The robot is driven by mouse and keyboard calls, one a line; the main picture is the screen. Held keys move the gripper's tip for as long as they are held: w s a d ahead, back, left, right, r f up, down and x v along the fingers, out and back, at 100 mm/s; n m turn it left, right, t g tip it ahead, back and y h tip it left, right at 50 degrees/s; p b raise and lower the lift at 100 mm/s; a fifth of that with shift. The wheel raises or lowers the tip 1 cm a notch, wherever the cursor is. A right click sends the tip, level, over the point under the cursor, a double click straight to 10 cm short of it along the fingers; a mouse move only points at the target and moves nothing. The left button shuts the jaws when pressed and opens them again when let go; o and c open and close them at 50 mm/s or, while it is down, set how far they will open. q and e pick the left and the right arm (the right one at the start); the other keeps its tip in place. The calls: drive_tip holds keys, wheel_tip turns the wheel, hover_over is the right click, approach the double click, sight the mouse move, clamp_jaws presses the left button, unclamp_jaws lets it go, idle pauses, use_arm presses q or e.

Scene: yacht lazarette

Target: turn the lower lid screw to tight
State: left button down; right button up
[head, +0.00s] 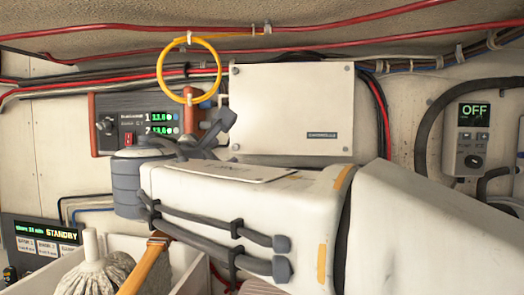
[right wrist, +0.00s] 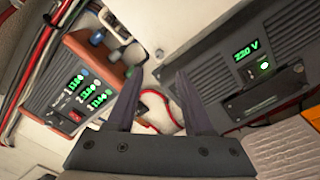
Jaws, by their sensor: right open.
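A white box lid (head: 290,105) is on the wall in the head view, with small screws at its corners. The lower left screw (head: 236,147) and lower right screw (head: 347,152) both show above my right arm; their slots are too small to read. In the right wrist view, part of the white box (right wrist: 188,18) shows at the top, with a small screw (right wrist: 159,53) near its corner. My right gripper (head: 198,133) is left of the lid's lower left corner. In the right wrist view, its fingers (right wrist: 156,78) are apart with nothing between them. My left gripper is not in view.
A red-ended panel (head: 112,125) with green digits is left of the lid. A yellow cable loop (head: 163,70) hangs above the gripper. An OFF unit (head: 473,130) is at right. A 220 V unit (right wrist: 247,65) shows in the wrist view.

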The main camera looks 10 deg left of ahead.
sight(235, 147)
drive_tip(key=w+p, duration=0.4)
drive_tip(key=w, duration=0.4)
drive_tip(key=shift+w+a+r, duration=0.1)
drive_tip(key=shift+w+r, duration=0.05)
drive_tip(key=shift+w, duration=0.75)
clamp_jaws()
